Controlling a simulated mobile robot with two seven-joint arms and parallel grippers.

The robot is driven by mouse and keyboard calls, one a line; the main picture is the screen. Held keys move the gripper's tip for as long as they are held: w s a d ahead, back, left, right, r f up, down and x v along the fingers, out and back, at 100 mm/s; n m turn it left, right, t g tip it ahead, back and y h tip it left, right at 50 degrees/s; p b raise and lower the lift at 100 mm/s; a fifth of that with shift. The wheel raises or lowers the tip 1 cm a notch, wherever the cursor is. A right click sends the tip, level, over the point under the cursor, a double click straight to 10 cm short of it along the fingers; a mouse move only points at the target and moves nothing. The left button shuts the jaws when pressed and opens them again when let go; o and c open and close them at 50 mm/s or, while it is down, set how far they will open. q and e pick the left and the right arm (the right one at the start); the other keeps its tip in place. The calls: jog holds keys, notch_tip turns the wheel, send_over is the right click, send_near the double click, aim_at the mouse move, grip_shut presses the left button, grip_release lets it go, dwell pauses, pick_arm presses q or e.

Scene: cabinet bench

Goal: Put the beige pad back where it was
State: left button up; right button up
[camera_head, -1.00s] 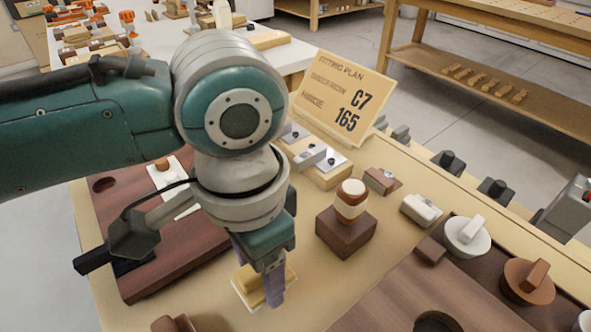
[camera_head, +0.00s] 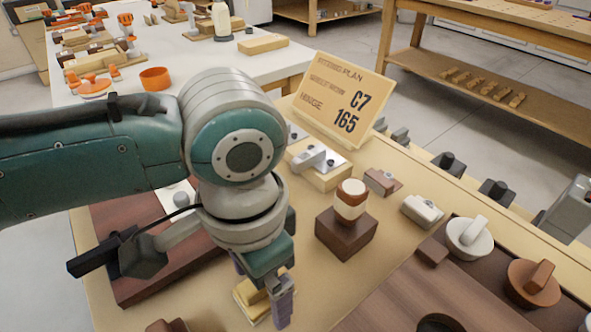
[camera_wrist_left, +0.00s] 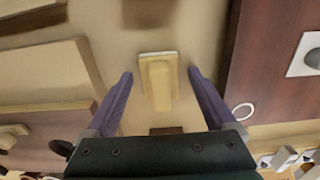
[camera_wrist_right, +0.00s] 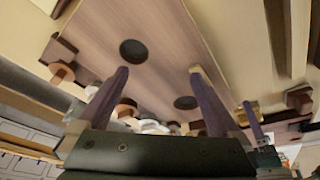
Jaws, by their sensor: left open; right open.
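The beige pad (camera_head: 249,301), a pale yellow block with a raised grip, is low in the head view at my left gripper (camera_head: 261,298). In the left wrist view the pad (camera_wrist_left: 158,82) lies between and slightly beyond the spread purple fingers (camera_wrist_left: 160,78), with a visible gap on each side. It appears to rest on the bench top; the arm and fingers hide part of it in the head view. My right gripper (camera_wrist_right: 157,78) shows only in its wrist view, open and empty, facing a brown board with round holes.
A dark block with a brown-and-white knob (camera_head: 348,215) stands right of the left gripper. A dark red-brown board (camera_head: 135,280) lies to its left. A plan sign (camera_head: 343,100) stands behind. Knobs (camera_head: 468,236) and a brown board (camera_head: 400,300) fill the right side.

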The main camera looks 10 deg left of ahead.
pick_arm(q)
jog(key=shift+r, duration=0.1)
notch_tip(320, 180, up, 12)
jog(key=p, duration=0.4)
pick_arm(e)
notch_tip(320, 180, up, 4)
jog(key=shift+d+f, duration=0.1)
pick_arm(q)
jog(key=s+d+f+n+t+h, duration=0.1)
jog(key=s+d+h, duration=0.2)
jog(key=s+d, duration=0.15)
jog(key=s+a+n+t+y, duration=0.1)
jog(key=s+a+n, duration=0.1)
jog(key=a, duration=0.5)
jog(key=s+a+f+n+t+y, duration=0.1)
jog(key=s+a+n, duration=0.1)
jog(key=s+a, duration=0.3)
jog(key=shift+s+a+n+t+y, duration=0.3)
jog(key=shift+a+y, duration=0.1)
jog(key=shift+a, duration=0.45)
jog(key=shift+r, duration=0.1)
notch_tip(320, 180, up, 50)
jog(key=p, duration=5)
pick_arm(e)
notch_tip(320, 180, up, 50)
pick_arm(q)
jog(key=shift+w, duration=0.1)
